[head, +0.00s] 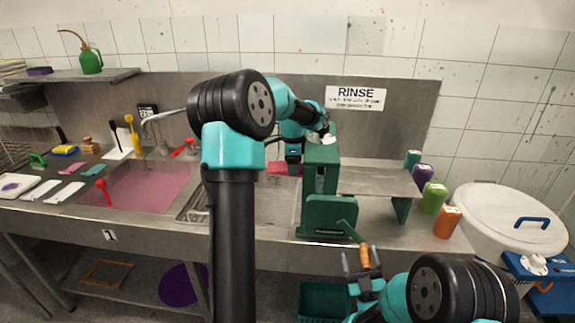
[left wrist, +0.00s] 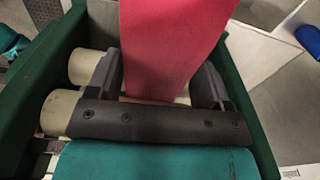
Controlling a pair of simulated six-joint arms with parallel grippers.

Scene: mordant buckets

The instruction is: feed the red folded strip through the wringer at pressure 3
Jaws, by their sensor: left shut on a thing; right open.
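The green wringer (head: 321,185) stands on the steel counter with a white dial (head: 322,138) on top; its setting is too small to read. My left gripper (head: 293,170) is at its left side, shut on the red folded strip (left wrist: 172,45). In the left wrist view the strip lies between the fingers of my left gripper (left wrist: 157,88), beside the pale rollers (left wrist: 62,112). In the head view the strip (head: 277,168) shows partly behind my arm. The crank's orange handle (head: 364,257) hangs at the front. My right gripper (head: 363,272) is open around or just before it; contact is unclear.
A sink (head: 135,188) with pink liquid lies left. A steel outfeed shelf (head: 375,180) extends right of the wringer. Several coloured jars, including an orange one (head: 447,222), stand near the right edge beside a white lidded bucket (head: 510,215). A green crate (head: 325,300) is below.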

